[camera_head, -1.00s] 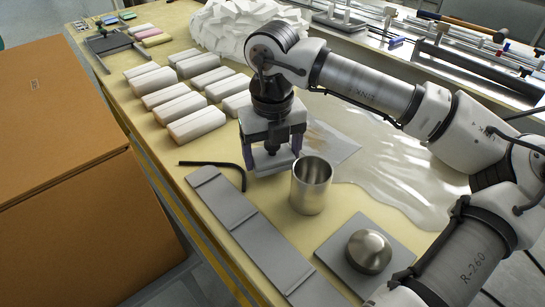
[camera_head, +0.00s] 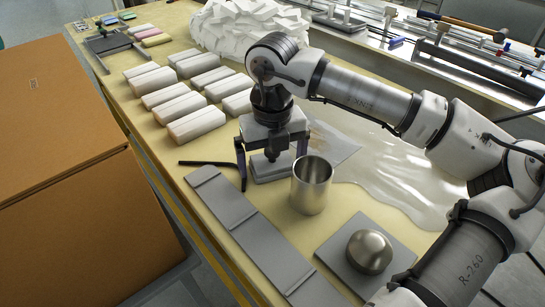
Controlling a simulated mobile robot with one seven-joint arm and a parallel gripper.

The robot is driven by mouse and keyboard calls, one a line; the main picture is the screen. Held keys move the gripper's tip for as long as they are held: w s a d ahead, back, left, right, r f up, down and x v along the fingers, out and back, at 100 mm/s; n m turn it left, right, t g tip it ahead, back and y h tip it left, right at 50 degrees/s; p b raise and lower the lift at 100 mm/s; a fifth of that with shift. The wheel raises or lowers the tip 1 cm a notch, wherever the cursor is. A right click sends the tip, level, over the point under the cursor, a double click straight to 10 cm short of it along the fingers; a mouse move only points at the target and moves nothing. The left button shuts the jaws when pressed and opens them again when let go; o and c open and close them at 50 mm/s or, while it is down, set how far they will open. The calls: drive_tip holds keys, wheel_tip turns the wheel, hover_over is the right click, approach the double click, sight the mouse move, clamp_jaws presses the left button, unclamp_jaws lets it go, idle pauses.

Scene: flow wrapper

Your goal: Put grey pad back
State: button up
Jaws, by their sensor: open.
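A grey block (camera_head: 265,173), which looks like the grey pad, lies on the table behind and left of the steel cup. A dark knob-like part shows above it; I cannot tell whether this belongs to the block or to my gripper. My gripper (camera_head: 271,164) is over the block, pointing down. Its two dark fingers are spread, one on each side, and the left finger stands clear of the block. The right finger is close to the block's far right side, partly behind the cup. The block's far side is hidden.
The steel cup (camera_head: 311,186) stands close to my gripper. A long grey plate (camera_head: 243,225), a black bent rod (camera_head: 208,163) and a steel dome (camera_head: 369,251) on a square plate lie nearby. Several white blocks (camera_head: 196,124) are at the left; clear film (camera_head: 400,165) lies right.

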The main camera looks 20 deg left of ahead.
wheel_tip(320, 180, up, 12)
drive_tip(key=shift+r+p, duration=0.15)
drive_tip(key=shift+p, duration=0.25)
